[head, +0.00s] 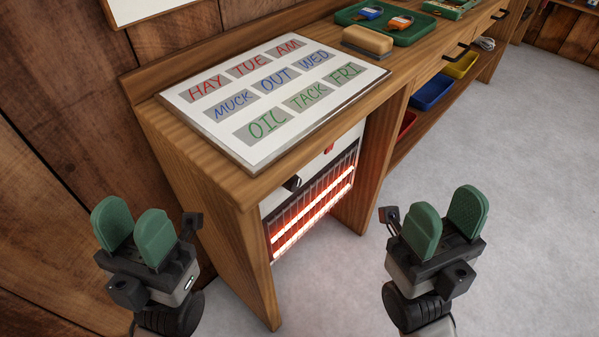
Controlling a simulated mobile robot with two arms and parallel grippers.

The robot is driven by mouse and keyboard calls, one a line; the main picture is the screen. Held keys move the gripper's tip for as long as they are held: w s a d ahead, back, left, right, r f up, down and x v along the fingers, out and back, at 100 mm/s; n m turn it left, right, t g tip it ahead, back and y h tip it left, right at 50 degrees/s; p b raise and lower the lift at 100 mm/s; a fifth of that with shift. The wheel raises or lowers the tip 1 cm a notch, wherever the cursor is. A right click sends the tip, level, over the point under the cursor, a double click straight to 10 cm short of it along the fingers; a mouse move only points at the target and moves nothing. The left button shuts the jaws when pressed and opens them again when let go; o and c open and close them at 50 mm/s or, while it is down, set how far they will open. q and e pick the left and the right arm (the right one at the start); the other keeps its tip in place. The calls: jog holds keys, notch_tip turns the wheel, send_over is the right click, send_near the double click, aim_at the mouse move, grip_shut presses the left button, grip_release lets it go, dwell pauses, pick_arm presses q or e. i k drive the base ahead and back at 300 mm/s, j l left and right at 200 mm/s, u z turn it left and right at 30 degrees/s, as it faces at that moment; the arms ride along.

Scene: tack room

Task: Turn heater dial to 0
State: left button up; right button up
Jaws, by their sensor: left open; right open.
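A white heater (324,158) stands under the wooden bench, with two bars glowing orange behind a wire grille (312,209). A black dial (292,184) sticks out from its upper front at the left; its markings are too small to read. A small red part (329,149) is to the right of the dial. My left gripper (133,235) is open and empty, left of the bench and apart from the heater. My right gripper (444,228) is open and empty over the floor, right of the heater and apart from it.
On the wooden bench (222,184) lies a whiteboard (221,125) with word cards, a tan block (367,40) and a green tray (408,37). Blue (433,92) and yellow bins sit on the shelf below. The grey floor (480,140) before the bench is clear.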

aim_at(293, 185)
jog(key=k+j+u, duration=0.2)
jog(key=u, duration=0.2)
jog(key=k+j+u, duration=0.15)
jog(key=j+u, duration=0.2)
